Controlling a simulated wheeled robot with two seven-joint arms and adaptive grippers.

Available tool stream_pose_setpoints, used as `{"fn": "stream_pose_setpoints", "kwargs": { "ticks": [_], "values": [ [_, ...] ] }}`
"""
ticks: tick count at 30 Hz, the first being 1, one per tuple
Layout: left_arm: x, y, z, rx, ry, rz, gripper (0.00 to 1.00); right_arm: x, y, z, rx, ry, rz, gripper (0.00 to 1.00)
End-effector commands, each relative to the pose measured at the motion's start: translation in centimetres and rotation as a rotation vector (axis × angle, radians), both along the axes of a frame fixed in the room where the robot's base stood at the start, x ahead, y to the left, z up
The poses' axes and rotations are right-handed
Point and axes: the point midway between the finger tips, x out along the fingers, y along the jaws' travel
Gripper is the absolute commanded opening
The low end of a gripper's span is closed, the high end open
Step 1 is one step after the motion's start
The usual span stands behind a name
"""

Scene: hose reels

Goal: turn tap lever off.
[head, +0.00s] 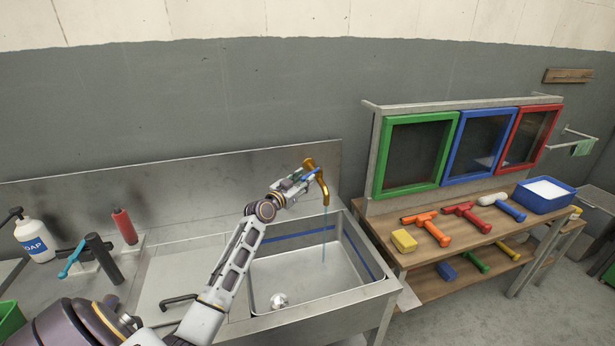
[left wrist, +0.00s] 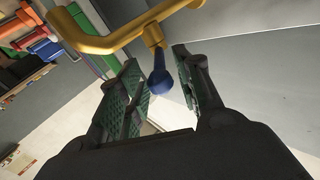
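The brass tap (head: 320,178) stands at the back of the steel sink (head: 262,305), and a thin stream of water (head: 324,238) runs from it into the basin. Its lever has a blue knob (left wrist: 161,81), seen close up in the left wrist view with the yellow tap spout (left wrist: 90,43) beyond it. My left gripper (head: 303,180) is at the tap, reaching in from the left. In the left wrist view its fingers (left wrist: 158,60) are apart, with the blue knob between them. I cannot tell whether either finger touches the knob. My right gripper is not in view.
A soap bottle (head: 35,240) and a red-handled item (head: 125,226) stand left of the sink. On the right, a wooden bench (head: 385,228) holds squeegees, a yellow sponge (head: 404,241) and a blue tub (head: 544,194). Framed panes stand behind it. The steel backsplash (head: 190,190) is close behind the tap.

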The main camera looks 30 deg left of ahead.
Motion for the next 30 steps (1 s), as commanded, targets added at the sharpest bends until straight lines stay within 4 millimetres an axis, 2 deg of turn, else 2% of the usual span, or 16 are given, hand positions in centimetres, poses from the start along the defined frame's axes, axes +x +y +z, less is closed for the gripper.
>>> {"fn": "stream_pose_setpoints", "kwargs": {
  "ticks": [12, 25, 30],
  "values": [
    [2.7, 0.0, 0.0, -0.002, 0.000, 0.000, 0.35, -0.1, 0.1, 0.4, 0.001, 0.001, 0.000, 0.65],
    [3.0, -0.1, 0.0, 0.000, 0.000, 0.000, 0.35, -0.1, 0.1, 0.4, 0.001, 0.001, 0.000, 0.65],
    [3.0, -0.1, 0.0, 0.000, 0.000, 0.000, 0.13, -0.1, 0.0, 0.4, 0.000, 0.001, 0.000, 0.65]
  ]
}}
